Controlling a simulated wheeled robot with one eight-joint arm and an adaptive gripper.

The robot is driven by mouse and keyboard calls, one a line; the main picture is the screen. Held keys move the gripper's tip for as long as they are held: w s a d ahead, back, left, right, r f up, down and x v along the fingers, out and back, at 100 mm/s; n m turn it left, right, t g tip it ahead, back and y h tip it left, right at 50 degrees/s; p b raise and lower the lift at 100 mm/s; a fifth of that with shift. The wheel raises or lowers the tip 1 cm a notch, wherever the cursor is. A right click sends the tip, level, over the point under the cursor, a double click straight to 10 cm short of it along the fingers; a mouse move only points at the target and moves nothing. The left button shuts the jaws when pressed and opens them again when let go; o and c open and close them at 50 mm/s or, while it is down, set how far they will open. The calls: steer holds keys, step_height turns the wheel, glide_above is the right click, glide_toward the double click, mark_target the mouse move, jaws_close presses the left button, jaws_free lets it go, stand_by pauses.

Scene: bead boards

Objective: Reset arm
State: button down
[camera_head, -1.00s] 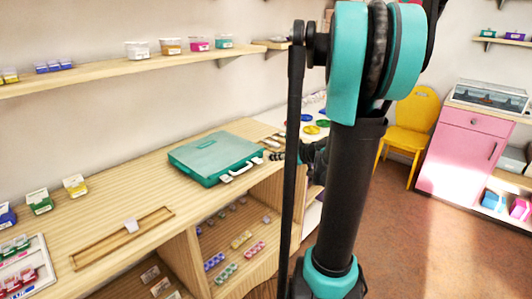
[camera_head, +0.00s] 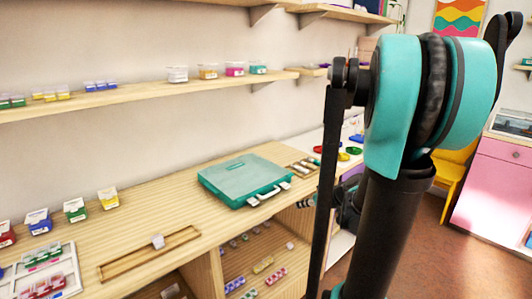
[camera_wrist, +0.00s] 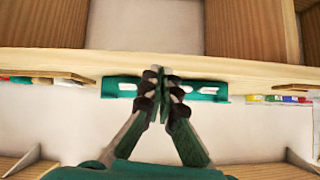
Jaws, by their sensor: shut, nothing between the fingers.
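My gripper (camera_wrist: 160,84) shows in the wrist view with its two fingers together and nothing between them. Behind the fingertips there is a teal case (camera_wrist: 212,92) with white latches. In the head view the teal case (camera_head: 246,176) lies closed and flat on the wooden counter (camera_head: 150,215), with its latches toward the front edge. My dark arm and teal joint fill the right half of the head view. The gripper there is mostly hidden behind the arm, to the right of the case.
A wall shelf (camera_head: 140,93) carries several small boxes. A shallow wooden tray (camera_head: 150,252) holds a small white piece. Small coloured boxes (camera_head: 75,210) stand at the counter's left. Cubbies under the counter hold bead packs. A pink cabinet (camera_head: 490,190) and yellow chair stand at the right.

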steer(key=s+f+m+g+h, duration=0.2)
steer(key=s+f+m+h, duration=0.1)
steer(key=s, duration=0.5)
steer(key=s+f+m+g+h, duration=0.2)
steer(key=s+f, duration=0.3)
steer(key=s, duration=0.3)
steer(key=shift+s+f+m+h, duration=0.25)
steer(key=shift+m+h, duration=0.15)
steer(key=shift+h, duration=0.4)
steer(key=shift+w+a, duration=0.1)
